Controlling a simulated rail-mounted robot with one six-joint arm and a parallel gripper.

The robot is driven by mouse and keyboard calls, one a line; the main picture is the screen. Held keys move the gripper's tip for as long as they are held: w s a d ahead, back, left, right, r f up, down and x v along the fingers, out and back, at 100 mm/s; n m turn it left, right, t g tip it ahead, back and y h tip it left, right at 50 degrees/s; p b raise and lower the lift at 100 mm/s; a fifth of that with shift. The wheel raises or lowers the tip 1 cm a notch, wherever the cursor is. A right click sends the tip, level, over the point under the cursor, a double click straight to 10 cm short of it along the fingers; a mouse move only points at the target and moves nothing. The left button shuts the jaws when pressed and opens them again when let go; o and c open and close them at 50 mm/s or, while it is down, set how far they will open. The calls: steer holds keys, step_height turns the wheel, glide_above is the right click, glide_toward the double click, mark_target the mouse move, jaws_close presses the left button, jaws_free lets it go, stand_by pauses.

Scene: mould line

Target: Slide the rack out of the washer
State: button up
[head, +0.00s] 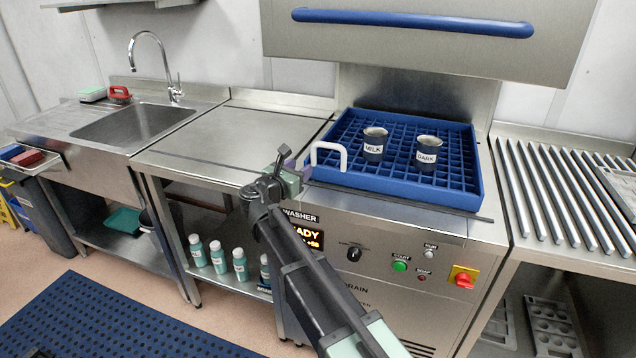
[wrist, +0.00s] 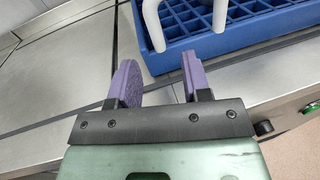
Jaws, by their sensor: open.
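The blue rack (head: 440,192) sits in the washer (head: 480,232), under its raised hood (head: 420,45). The rack has a gridded floor and a white handle (head: 343,163) on its left side. Two dark cups stand in it, labelled MILK (head: 374,148) and DARK (head: 427,157). My gripper (head: 293,165) is open and empty, just left of the handle and apart from it. In the wrist view, the purple fingers of my gripper (wrist: 159,75) point toward the rack (wrist: 240,30); the white handle (wrist: 152,22) lies beyond the fingertips.
A flat steel table (head: 225,135) adjoins the washer on the left, its top clear, with a sink (head: 135,122) beyond. A slatted roller table (head: 560,190) stands on the right. Several bottles (head: 218,256) stand on the shelf below. The washer panel has a red switch (head: 462,278).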

mark_target(312, 155)
steer(key=shift+w+a+r+n, duration=0.15)
steer(key=shift+a+r+n, duration=0.05)
steer(key=shift+a+n, duration=0.3)
steer(key=shift+d+r+p, duration=0.15)
steer(key=shift+p, duration=0.15)
steer(key=x, duration=1)
steer(key=shift+w+d+r, duration=0.1)
steer(key=shift+w+d, duration=0.2)
jaws_close()
